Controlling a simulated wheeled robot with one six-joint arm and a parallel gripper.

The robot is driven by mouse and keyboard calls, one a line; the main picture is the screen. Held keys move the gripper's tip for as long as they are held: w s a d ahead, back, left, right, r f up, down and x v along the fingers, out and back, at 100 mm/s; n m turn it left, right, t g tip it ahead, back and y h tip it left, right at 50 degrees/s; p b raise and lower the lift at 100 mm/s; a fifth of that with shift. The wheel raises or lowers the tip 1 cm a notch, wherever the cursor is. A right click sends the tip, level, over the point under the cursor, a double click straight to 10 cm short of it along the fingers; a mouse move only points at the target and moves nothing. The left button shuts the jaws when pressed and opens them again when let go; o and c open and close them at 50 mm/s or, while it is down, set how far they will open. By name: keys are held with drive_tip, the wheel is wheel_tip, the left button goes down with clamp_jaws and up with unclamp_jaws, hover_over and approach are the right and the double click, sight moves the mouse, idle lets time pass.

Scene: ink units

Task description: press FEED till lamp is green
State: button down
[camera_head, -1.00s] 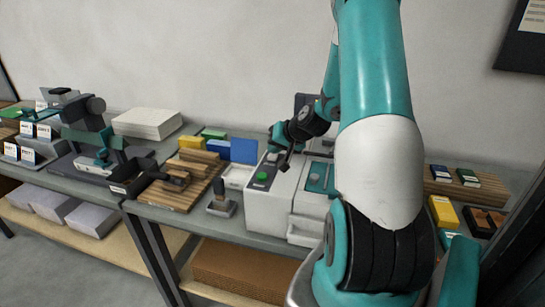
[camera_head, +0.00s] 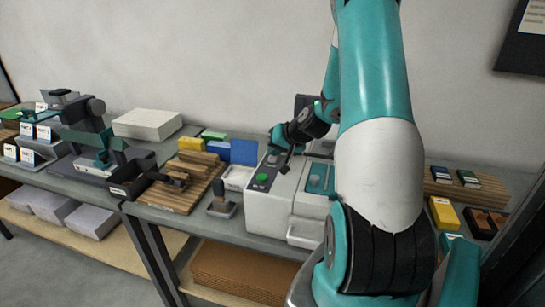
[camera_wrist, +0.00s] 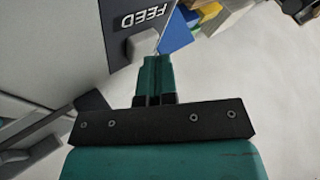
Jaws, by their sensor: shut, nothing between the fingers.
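The machine (camera_head: 268,212) is a pale grey box on the bench with a dark control strip (camera_head: 257,186) on its top. A round green piece (camera_head: 263,177) sits on the strip, with a smaller pale round piece (camera_head: 272,159) behind it. I cannot tell which is lamp or button. My gripper (camera_head: 284,170) is shut and empty, over the machine's top to the right of the strip. Its teal fingers (camera_wrist: 157,60) point toward the strip's edge; contact is unclear.
A stamp-like tool (camera_head: 221,204) stands left of the machine. A yellow block (camera_head: 443,211) is at right.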

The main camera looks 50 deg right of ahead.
drive_tip(key=shift+r+p, duration=0.4)
drive_tip(key=shift+r, duration=0.3)
drive_tip(key=shift+r+p, duration=1.85)
drive_tip(key=shift+r, duration=0.75)
drive_tip(key=shift+a, duration=0.1)
